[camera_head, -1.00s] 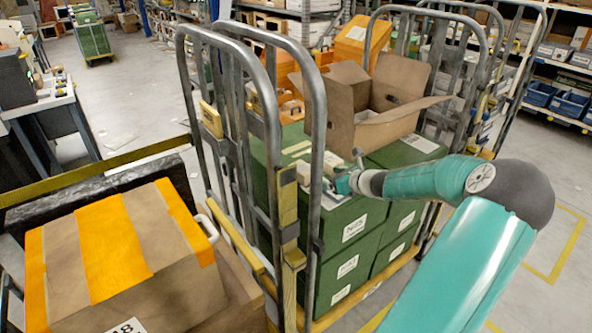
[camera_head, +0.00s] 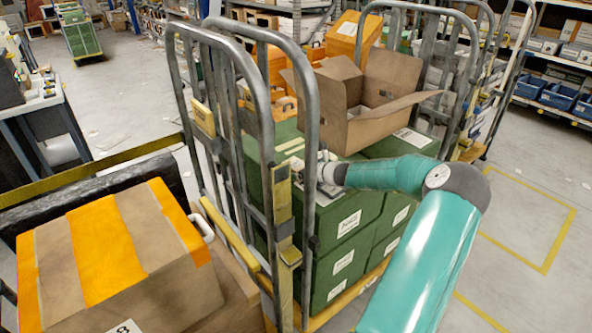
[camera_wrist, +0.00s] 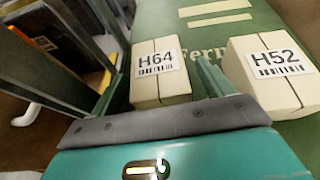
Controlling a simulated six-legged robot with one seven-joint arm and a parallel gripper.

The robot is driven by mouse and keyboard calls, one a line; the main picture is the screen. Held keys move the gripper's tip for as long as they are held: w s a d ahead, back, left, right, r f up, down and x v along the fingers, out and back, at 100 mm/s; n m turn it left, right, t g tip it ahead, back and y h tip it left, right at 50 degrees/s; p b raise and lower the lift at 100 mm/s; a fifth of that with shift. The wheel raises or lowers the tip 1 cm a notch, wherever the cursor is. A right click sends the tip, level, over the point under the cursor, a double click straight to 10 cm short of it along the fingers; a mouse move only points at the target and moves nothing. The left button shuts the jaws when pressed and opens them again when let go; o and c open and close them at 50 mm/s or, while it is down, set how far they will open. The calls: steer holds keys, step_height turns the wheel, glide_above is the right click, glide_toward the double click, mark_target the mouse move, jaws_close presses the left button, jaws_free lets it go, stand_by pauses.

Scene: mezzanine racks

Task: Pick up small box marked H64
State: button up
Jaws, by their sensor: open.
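The small box marked H64 (camera_wrist: 160,87) is a cream carton with a taped seam and a barcode label. In the wrist view it lies on a green crate (camera_wrist: 235,22), between the two fingers of my gripper (camera_wrist: 158,76). The fingers are open, one on each side of it; I cannot tell whether they touch it. A similar box marked H52 (camera_wrist: 278,80) stands just right of the right finger. In the head view my gripper (camera_head: 326,168) is over the green crates (camera_head: 345,225), partly behind a cage post, and H64 cannot be made out.
The metal roll cage's uprights (camera_head: 309,120) stand close to my gripper. An open cardboard box (camera_head: 370,132) sits on the crates behind my arm. A large orange-taped carton (camera_head: 150,285) is at the near left. Clear floor (camera_head: 520,235) lies at the right.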

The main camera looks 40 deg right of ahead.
steer(key=shift+x, duration=1.1)
steer(key=shift+c, duration=0.2)
steer(key=c, duration=1.1)
steer(key=shift+o, duration=0.2)
steer(key=shift+r, duration=0.15)
